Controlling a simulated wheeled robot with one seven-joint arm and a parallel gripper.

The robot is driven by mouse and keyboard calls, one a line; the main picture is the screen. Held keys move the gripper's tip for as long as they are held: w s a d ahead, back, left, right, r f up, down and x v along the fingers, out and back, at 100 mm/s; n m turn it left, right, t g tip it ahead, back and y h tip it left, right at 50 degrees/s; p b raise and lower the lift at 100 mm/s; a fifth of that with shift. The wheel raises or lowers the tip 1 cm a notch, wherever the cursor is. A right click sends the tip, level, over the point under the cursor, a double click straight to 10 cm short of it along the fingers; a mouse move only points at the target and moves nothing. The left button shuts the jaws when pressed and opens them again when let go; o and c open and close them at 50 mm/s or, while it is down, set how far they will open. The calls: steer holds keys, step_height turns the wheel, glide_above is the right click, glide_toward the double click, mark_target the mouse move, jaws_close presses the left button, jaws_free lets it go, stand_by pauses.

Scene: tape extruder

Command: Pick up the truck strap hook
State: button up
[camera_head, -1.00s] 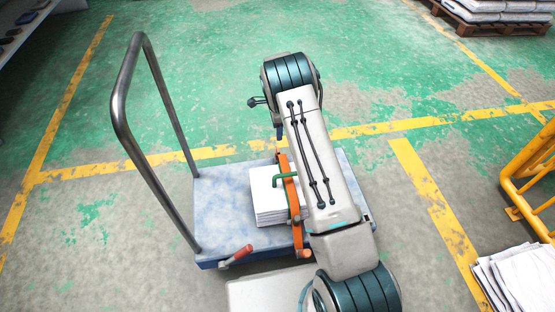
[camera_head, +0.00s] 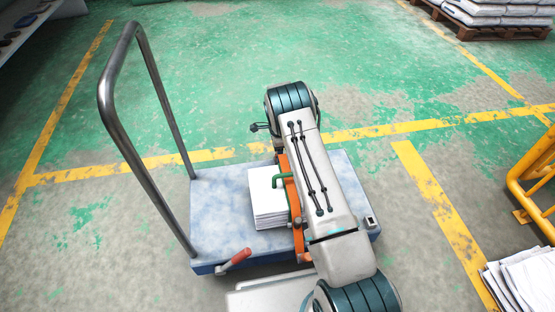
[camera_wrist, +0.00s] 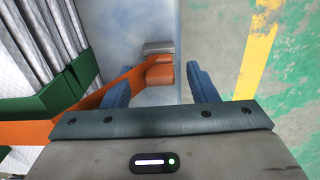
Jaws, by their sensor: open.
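My gripper (camera_wrist: 160,88) is open, with its two blue fingers apart in the wrist view. Between and just beyond the fingertips is the rounded orange end (camera_wrist: 159,75) of an orange bar, with a grey block (camera_wrist: 158,47) beside it. The fingers do not visibly grip either. In the head view the orange bar (camera_head: 297,205) lies beside a paper stack on the cart, partly hidden by my arm, and the gripper is hidden there. A green clamp-like part (camera_head: 281,181) touches the bar. I cannot tell for certain which part is the strap hook.
The flat blue cart (camera_head: 225,205) carries a white paper stack (camera_head: 268,200) and has a tall metal handle (camera_head: 119,130) at left. A red lever (camera_head: 240,256) sticks out at its front. A yellow rail (camera_head: 525,190) and papers stand right.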

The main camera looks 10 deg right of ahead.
steer(key=shift+f, duration=0.6)
steer(key=c, duration=1)
steer(key=shift+r, duration=0.1)
steer(key=shift+c, duration=0.2)
steer(key=shift+r, duration=0.15)
